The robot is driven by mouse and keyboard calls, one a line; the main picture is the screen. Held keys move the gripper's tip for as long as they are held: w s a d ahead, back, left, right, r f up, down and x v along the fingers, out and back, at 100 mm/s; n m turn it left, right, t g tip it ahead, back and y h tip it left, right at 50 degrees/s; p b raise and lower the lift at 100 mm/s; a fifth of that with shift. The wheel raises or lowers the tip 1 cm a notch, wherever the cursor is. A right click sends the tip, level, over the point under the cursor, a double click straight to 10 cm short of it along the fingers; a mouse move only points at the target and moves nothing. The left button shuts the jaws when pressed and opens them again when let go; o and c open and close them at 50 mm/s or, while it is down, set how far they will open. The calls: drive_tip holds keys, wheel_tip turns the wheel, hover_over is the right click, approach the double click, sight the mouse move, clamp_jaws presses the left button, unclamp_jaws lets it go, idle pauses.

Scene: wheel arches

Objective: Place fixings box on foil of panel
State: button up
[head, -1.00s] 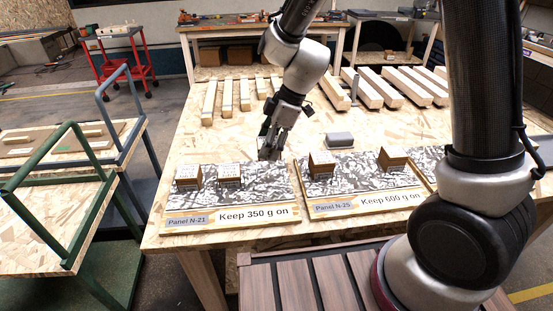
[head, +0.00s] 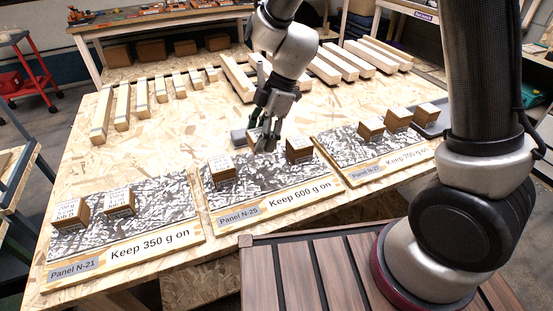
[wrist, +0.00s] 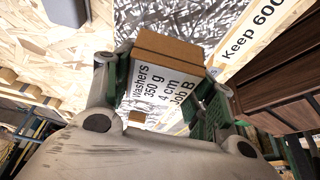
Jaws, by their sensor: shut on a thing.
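My gripper (head: 268,130) is shut on a brown fixings box (head: 253,136), over the back part of Panel N-25. In the wrist view the held box (wrist: 160,85) has a white label reading washers, 350 g, 4 cm, Job B. Panel N-25's crinkled foil (head: 243,182) carries a box (head: 221,169) at left and another (head: 299,149) at right, with the gripper between them. Its front strip reads Keep 600 g on. I cannot tell whether the held box touches the foil, which also shows in the wrist view (wrist: 195,22).
Panel N-21 (head: 150,222), marked Keep 350 g on, holds two boxes at left. Another panel (head: 345,150) at right holds three boxes. A grey block (head: 237,137) lies behind Panel N-25. Wooden bars (head: 122,108) line the table's back. Bare board (head: 165,150) lies between.

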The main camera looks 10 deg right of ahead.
sight(258, 169)
wheel_tip(258, 169, down, 8)
idle(0.4)
drive_tip(key=shift+f, duration=0.15)
drive_tip(key=o, duration=1.3)
drive_tip(key=v, duration=1.2)
drive_tip(key=shift+d+r, duration=0.15)
drive_tip(key=shift+r, duration=0.1)
